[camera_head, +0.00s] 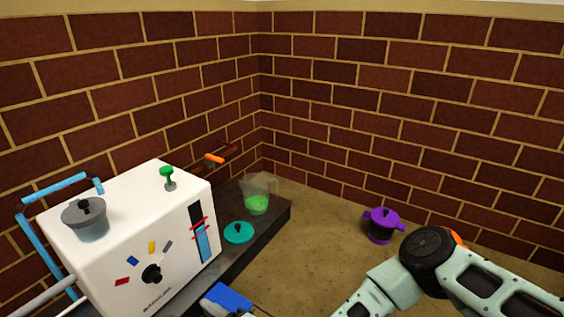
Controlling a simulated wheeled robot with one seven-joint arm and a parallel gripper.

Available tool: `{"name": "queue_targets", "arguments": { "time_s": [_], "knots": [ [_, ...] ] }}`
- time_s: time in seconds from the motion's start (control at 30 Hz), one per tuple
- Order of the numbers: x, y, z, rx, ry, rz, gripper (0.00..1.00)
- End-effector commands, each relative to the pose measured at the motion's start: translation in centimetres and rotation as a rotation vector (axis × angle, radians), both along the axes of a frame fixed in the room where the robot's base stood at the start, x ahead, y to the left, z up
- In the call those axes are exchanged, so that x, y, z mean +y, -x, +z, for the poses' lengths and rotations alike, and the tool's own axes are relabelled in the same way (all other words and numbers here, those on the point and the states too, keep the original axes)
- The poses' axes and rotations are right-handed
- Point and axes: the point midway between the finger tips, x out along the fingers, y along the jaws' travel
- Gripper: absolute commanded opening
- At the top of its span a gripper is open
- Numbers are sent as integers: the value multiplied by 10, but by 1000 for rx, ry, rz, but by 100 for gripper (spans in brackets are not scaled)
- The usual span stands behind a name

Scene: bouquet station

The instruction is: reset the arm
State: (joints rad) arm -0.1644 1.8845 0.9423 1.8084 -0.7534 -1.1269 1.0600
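My arm (428,262) enters from the right edge. Its pale links bend at a black joint with an orange rim, and one link runs down past the bottom edge. My gripper is not in view, so I cannot see its fingers or whether it holds anything.
A white machine (118,238) with a dial, a grey lidded pot (86,218) and a green knob stands left. On the dark counter (262,232) are a clear jug (258,195) with green liquid and a teal lid (238,232). Brick walls close the back.

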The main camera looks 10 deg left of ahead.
Motion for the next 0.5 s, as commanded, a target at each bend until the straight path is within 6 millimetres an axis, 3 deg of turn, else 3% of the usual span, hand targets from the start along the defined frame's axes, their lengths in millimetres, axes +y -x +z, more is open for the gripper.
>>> {"name": "queue_targets", "arguments": {
  "time_s": [0.27, 0.5],
  "knots": [
    [4, 14, 56, -233, 266, 283, 47],
    [-29, 26, 99, -469, 587, 556, 47]
  ]
}}
